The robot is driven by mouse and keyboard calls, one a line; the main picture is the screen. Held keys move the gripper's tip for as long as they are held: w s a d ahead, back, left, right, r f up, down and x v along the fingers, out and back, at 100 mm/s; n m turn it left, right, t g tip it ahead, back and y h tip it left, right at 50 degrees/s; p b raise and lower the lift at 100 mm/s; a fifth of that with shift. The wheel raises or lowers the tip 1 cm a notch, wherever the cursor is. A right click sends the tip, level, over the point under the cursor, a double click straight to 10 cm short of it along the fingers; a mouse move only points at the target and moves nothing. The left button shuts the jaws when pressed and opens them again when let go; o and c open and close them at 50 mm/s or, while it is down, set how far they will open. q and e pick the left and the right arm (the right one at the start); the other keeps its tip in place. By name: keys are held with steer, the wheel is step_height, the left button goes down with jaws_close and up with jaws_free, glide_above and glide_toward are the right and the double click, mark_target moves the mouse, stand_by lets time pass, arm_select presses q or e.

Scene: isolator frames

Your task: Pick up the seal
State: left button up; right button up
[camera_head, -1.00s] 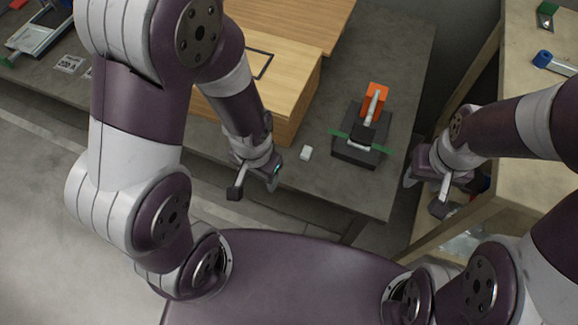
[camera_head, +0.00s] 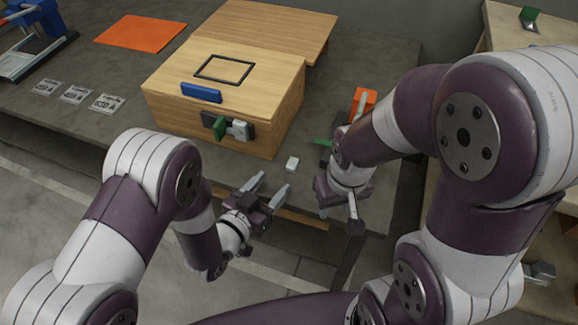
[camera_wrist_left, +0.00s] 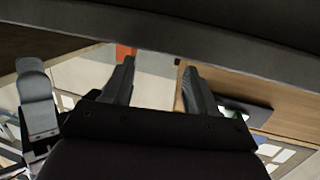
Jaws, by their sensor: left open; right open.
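I cannot tell for certain which object is the seal. A small white block (camera_head: 292,163) lies on the grey table near its front edge, right of the wooden box (camera_head: 215,125). My left gripper (camera_head: 267,188) is open and empty, its fingers pointing up toward the table edge, short of the white block. Its two fingers also show apart in the left wrist view (camera_wrist_left: 160,85). My right gripper (camera_head: 339,214) is open, fingers downward, right of the white block. My right arm covers most of a device with an orange part (camera_head: 364,98) and a green part.
The box has a black rectangle outline on top, a blue bar (camera_head: 201,92) and a green and white latch (camera_head: 228,128). Printed labels (camera_head: 75,95), an orange sheet (camera_head: 140,33) and a blue device (camera_head: 30,12) are at left. A shelf (camera_head: 505,30) stands at right.

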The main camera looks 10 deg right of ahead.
mark_target(289, 167)
arm_select(q)
steer(key=b+x, duration=0.1)
steer(key=x, duration=0.6)
steer(key=shift+d, duration=0.2)
jaws_close()
